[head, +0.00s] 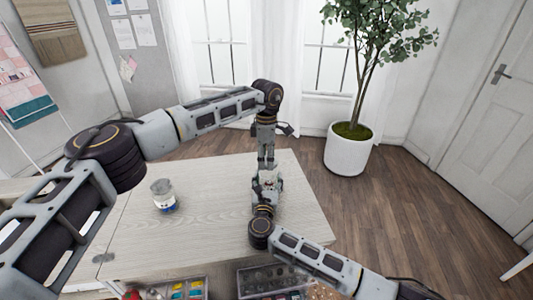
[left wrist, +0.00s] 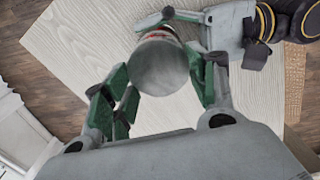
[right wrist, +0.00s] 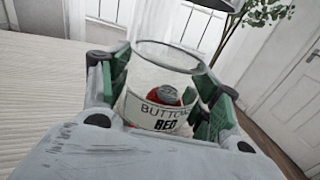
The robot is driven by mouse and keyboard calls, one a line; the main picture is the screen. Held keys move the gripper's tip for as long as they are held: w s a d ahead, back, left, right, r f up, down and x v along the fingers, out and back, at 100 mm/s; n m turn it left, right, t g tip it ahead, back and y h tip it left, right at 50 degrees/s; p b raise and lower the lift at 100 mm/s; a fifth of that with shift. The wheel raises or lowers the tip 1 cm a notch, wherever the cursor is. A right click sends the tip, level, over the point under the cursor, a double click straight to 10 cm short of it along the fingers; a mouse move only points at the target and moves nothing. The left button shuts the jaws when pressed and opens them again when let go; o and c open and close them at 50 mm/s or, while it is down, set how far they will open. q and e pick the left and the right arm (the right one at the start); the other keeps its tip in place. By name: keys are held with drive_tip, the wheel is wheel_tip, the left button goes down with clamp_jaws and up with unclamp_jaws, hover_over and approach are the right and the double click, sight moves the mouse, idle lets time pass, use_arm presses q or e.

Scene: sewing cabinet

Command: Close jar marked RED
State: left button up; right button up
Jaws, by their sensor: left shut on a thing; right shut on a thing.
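The glass jar labelled BUTTONS RED (right wrist: 165,112) has red contents and stands upright between the fingers of my right gripper (right wrist: 160,95). In the head view my right gripper (head: 266,183) is low over the table, shut on this jar. My left gripper (head: 266,160) comes down from above. In the left wrist view a round grey lid (left wrist: 160,66) sits between the green fingers of my left gripper (left wrist: 162,82), which is shut on it. The grippers hide most of the jar in the head view.
A second jar with a blue and white label (head: 164,197) stands on the left part of the pale wooden table (head: 210,230). Trays of coloured items (head: 188,289) lie at the front edge. A potted plant (head: 348,150) stands on the floor beyond.

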use_arm(q)
drive_tip(key=shift+f, duration=0.25)
drive_tip(key=shift+f, duration=0.15)
idle(0.4)
drive_tip(key=shift+f, duration=0.75)
drive_tip(key=shift+f, duration=0.55)
idle(0.8)
use_arm(e)
clamp_jaws()
use_arm(q)
drive_tip(key=m, duration=0.5)
drive_tip(key=shift+w+m, duration=0.15)
drive_tip(key=shift+m, duration=0.15)
drive_tip(key=m, duration=1.7)
drive_tip(key=shift+w+d, duration=0.15)
drive_tip(key=shift+d, duration=0.25)
